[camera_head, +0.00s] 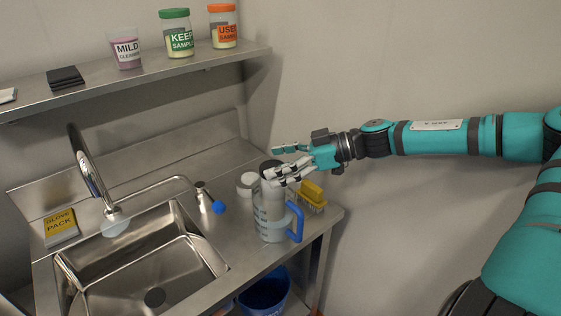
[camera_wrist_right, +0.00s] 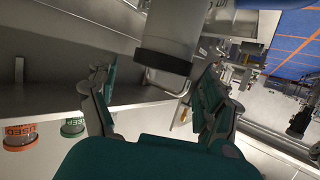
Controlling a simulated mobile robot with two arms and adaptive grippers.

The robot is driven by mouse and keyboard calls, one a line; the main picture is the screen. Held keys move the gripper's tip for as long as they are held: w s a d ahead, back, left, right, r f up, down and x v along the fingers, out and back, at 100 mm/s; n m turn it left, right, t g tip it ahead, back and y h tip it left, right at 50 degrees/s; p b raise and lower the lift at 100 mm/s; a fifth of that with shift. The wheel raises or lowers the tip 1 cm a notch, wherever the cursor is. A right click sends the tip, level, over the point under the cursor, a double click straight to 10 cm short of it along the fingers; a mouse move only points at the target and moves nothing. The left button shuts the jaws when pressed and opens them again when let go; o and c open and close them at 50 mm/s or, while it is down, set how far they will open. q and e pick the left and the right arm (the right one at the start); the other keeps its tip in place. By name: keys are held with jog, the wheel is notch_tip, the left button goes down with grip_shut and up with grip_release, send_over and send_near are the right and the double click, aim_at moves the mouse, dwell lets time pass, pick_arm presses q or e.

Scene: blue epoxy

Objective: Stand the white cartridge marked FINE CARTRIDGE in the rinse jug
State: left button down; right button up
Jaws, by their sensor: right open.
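The rinse jug (camera_head: 271,222), translucent grey with a blue handle, stands upright on the steel counter right of the sink. A dark cap (camera_head: 269,165) shows directly above its mouth and seems to be the cartridge's end; the fingers hide much of what is between. In the right wrist view the pale cylinder with the black end, the cartridge (camera_wrist_right: 172,32), is upright and lies between and beyond the fingertips. No FINE CARTRIDGE marking is readable. My right gripper (camera_head: 272,158) is open at the cap, its fingers spread either side in the wrist view (camera_wrist_right: 156,72). My left gripper is out of view.
A white lidded pot (camera_head: 247,184) stands left of the jug, and a yellow sponge (camera_head: 312,192) right of it. A shelf (camera_head: 140,83) with jars runs above. A blue bucket (camera_head: 265,294) is below.

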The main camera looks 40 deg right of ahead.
jog(key=shift+s+d+r, duration=0.35)
jog(key=shift+d, duration=0.15)
jog(key=v, duration=0.6)
jog(key=shift+s+f, duration=0.1)
